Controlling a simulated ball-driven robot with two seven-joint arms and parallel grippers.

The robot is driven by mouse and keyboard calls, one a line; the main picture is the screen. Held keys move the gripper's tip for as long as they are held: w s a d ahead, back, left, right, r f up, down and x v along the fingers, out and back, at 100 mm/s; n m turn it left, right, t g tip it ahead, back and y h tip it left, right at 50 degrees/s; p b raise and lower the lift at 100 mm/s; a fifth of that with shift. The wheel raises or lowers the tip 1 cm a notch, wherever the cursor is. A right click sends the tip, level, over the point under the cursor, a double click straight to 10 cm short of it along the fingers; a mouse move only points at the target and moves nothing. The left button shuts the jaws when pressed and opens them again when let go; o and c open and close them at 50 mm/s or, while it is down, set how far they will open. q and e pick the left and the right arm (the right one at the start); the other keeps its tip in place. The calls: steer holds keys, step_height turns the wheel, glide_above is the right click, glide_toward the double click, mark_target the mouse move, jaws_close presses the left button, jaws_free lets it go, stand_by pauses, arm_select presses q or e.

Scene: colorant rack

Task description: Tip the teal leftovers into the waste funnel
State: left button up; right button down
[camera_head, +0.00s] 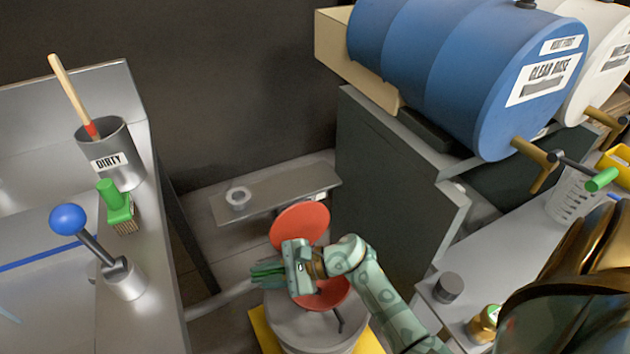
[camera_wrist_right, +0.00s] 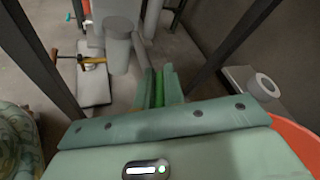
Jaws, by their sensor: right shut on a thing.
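My right gripper (camera_head: 268,270) is shut on a green thing (camera_wrist_right: 159,88), like a narrow bar or handle, in front of the red round piece (camera_head: 305,222). The wrist and fingers hide most of the held thing and the middle of the red piece. The red piece is over a grey drum (camera_head: 290,330); whether it is a lid or the waste funnel I cannot tell. A clear measuring jug (camera_head: 572,200) with a green handle (camera_head: 602,180) stands on the right bench. I see no teal liquid clearly. My left gripper is not in view.
A sink counter (camera_head: 165,310) on the left holds a DIRTY pot (camera_head: 122,172), a green brush (camera_head: 120,218) and a blue-knobbed lever (camera_head: 68,220). A low shelf (camera_head: 290,195) bears a white ring (camera_head: 238,198). A blue barrel (camera_head: 450,70) lies at upper right.

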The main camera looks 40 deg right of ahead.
mark_target(277, 272)
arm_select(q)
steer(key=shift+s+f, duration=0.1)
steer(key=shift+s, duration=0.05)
arm_select(e)
steer(key=shift+s+d, duration=0.15)
arm_select(q)
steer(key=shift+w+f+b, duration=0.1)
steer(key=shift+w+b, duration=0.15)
steer(key=shift+b, duration=0.05)
arm_select(e)
steer(key=shift+s+d+r, duration=0.1)
steer(key=shift+r, duration=0.05)
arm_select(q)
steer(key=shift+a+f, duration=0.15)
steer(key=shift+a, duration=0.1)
arm_select(e)
steer(key=shift+s+d, duration=0.1)
steer(key=shift+d, duration=0.05)
arm_select(q)
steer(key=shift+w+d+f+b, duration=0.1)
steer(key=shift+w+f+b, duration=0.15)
steer(key=shift+b, duration=0.15)
arm_select(e)
steer(key=shift+s+d+r+t+y, duration=0.2)
steer(key=shift+d+t+y, duration=0.05)
steer(key=shift+t+y, duration=0.05)
